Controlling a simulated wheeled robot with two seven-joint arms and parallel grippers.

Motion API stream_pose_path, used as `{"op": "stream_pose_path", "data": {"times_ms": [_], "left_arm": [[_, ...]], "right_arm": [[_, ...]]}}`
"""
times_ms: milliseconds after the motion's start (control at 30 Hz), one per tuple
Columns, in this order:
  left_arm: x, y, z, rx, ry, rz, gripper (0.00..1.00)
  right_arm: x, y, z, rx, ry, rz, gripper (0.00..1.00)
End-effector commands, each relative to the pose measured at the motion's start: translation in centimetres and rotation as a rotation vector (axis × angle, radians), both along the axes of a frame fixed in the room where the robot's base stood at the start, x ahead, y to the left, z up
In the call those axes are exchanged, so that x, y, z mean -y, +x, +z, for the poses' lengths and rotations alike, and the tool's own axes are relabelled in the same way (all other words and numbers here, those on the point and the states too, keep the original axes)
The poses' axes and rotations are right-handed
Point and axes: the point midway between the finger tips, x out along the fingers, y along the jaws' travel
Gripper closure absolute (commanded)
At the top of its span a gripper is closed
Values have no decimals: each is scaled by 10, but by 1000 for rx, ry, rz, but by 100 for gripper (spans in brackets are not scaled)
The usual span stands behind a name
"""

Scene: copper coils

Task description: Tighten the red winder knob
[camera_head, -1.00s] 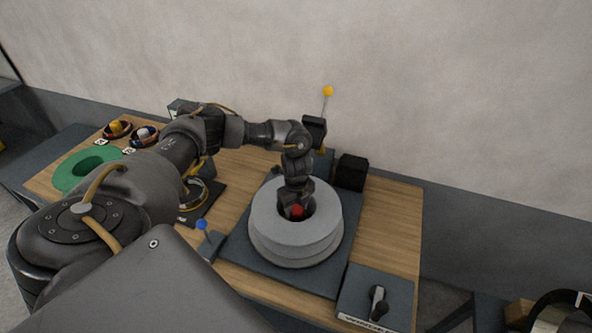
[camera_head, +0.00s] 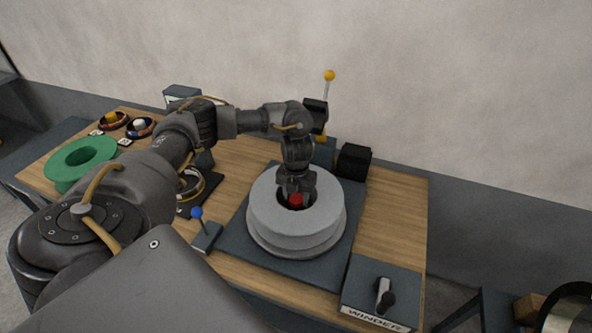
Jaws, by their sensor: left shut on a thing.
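The red winder knob (camera_head: 296,199) sits in the centre hole of a grey round spool (camera_head: 268,222), which rests on a dark winder plate (camera_head: 333,262). My left gripper (camera_head: 296,196) points down into the hole from above and is shut on the red knob. Its fingers and the spool's rim hide most of the knob. My right gripper is not in view.
A lever with a yellow ball (camera_head: 329,75) and a black block (camera_head: 354,162) stand behind the spool. A blue-ball lever (camera_head: 197,213) stands at left, a WINDER switch box (camera_head: 382,288) at front right. A green ring (camera_head: 80,160) lies far left.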

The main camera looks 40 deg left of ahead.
Motion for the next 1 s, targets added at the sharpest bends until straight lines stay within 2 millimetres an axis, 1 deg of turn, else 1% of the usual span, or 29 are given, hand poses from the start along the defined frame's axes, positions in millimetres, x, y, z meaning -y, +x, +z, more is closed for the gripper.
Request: {"op": "stream_pose_path", "data": {"times_ms": [33, 100, 1000], "left_arm": [[0, 0, -2, 2, 1, -41, 78], [0, 1, -1, 2, 1, -108, 78], [-1, 1, 0, 3, 2, -963, 78]], "right_arm": [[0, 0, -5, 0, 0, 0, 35], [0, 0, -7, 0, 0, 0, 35], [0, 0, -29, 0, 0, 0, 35]]}}
